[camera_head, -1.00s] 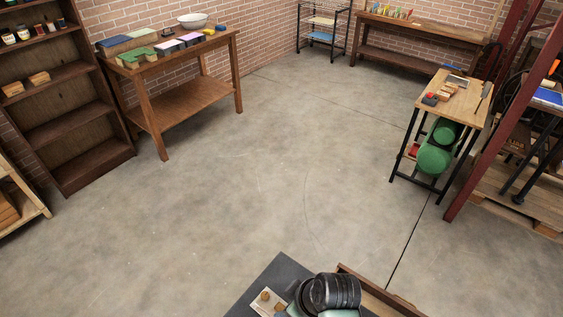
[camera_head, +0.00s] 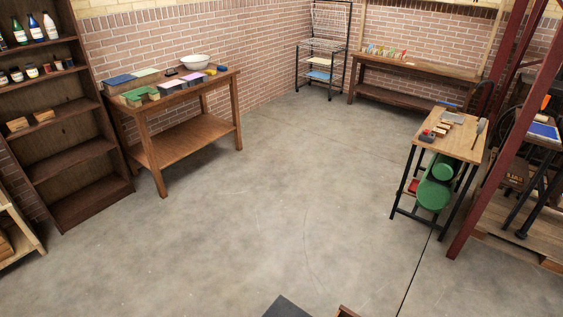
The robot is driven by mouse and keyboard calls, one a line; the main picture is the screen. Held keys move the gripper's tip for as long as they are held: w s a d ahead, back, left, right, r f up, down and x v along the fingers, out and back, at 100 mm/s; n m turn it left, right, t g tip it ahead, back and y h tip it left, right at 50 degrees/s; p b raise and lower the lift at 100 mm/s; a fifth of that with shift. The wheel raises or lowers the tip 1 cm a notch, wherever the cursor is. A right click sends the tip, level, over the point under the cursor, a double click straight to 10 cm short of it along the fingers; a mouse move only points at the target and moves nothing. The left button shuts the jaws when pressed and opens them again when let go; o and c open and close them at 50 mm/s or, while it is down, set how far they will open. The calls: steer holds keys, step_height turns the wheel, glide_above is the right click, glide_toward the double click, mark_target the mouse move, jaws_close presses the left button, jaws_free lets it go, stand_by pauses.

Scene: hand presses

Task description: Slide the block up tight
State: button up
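My gripper is not in view. Several small brown blocks (camera_head: 441,129) lie on the light wooden top of the narrow bench (camera_head: 455,140) at the right. A small dark and red item (camera_head: 427,135) lies at its left edge, with a grey flat piece (camera_head: 453,117) behind the blocks and a long-handled tool (camera_head: 479,131) at the right. I cannot tell which block the task means, or whether the blocks touch.
Green cylinders (camera_head: 433,196) sit under the bench. A table (camera_head: 190,93) with boxes and a white bowl (camera_head: 195,62) stands at the left wall by a dark shelf (camera_head: 75,160). A red post (camera_head: 500,140) stands at right. The middle floor is clear.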

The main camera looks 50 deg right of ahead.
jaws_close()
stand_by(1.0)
